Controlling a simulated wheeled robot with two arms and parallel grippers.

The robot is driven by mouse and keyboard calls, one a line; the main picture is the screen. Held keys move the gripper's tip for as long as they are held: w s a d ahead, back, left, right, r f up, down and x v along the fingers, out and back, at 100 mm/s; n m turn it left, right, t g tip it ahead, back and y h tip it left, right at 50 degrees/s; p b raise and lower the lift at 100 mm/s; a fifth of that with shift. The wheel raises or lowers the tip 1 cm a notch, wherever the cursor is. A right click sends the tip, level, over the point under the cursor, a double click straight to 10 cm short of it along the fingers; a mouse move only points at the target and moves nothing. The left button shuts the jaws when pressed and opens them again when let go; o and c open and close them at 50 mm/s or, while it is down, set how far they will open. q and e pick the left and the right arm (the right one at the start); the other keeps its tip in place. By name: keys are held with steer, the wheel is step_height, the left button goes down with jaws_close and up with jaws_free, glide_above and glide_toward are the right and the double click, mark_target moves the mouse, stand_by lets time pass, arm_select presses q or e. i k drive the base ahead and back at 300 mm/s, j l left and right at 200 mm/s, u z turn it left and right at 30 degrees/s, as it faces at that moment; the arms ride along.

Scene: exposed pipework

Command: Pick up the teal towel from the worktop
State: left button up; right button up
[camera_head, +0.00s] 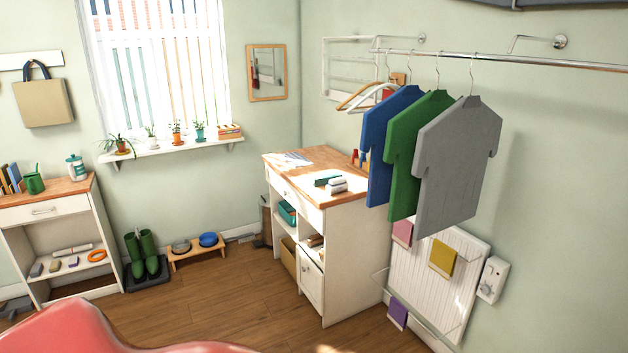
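A wooden worktop (314,159) tops a white cabinet against the right wall. A small folded teal item (327,180), which looks like the teal towel, lies on it near the front right. It lies beside small white and grey folded items (338,187), and I cannot tell whether they touch. Another teal item (287,212) sits on the cabinet's open shelf, below the worktop. Neither of my grippers is in view.
Blue, green and grey shirts (458,165) hang from a wall rail, overhanging the worktop's right end. A white radiator (419,279) holds small cloths. A low wooden stand (196,250) with bowls is left of the cabinet. Wooden floor (245,300) in front is clear.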

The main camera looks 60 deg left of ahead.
mark_target(320, 179)
steer(key=u, duration=1.75)
steer(key=i+j, duration=0.45)
steer(key=i, duration=0.2)
steer(key=i+j, duration=0.4)
steer(key=i, duration=0.3)
steer(key=i+j+z, duration=0.1)
steer(key=i+j, duration=0.35)
steer(key=i, duration=0.2)
